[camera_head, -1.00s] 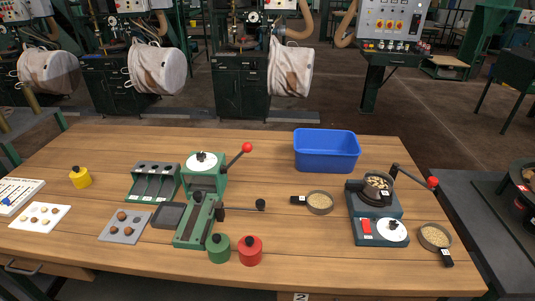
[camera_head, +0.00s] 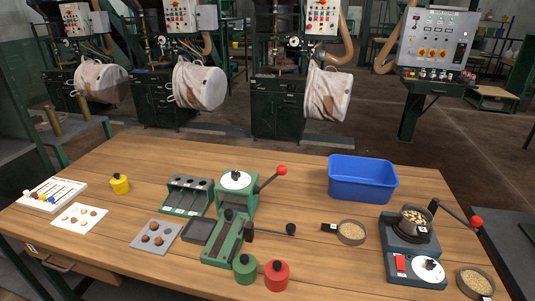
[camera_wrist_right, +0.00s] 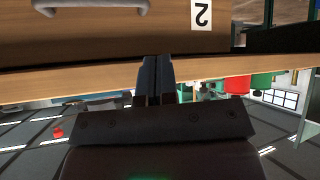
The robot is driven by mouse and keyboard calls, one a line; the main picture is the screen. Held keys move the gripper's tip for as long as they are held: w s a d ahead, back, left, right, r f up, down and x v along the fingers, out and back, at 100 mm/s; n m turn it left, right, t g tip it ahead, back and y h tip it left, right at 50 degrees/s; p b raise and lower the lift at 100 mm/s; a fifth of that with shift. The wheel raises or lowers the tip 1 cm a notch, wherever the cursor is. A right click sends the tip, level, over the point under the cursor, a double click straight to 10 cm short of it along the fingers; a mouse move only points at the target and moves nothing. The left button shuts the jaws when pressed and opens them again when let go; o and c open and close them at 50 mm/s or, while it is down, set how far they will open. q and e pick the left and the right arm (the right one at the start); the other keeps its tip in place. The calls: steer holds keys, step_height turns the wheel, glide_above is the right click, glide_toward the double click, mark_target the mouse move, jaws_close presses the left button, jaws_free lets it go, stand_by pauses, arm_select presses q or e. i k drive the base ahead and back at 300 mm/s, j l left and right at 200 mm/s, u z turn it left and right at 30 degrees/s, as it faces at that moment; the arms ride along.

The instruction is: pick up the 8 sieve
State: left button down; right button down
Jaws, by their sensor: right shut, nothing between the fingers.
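Two round sieves with pale grain in them lie on the wooden table in the head view. One sieve (camera_head: 351,232) lies right of the middle, with its black handle pointing left. My right gripper (camera_wrist_right: 156,62) shows in the right wrist view, shut and empty, close to the table's front side. My left gripper is not in view.
A blue bin (camera_head: 362,182) stands behind the middle sieve. A grey-green machine (camera_head: 411,234) with a red-knobbed lever stands between the two sieves. A green press (camera_head: 236,194) and red (camera_head: 277,276) and green (camera_head: 245,268) weights stand left.

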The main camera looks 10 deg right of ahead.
mark_target(416, 217)
steer(key=z, duration=1.35)
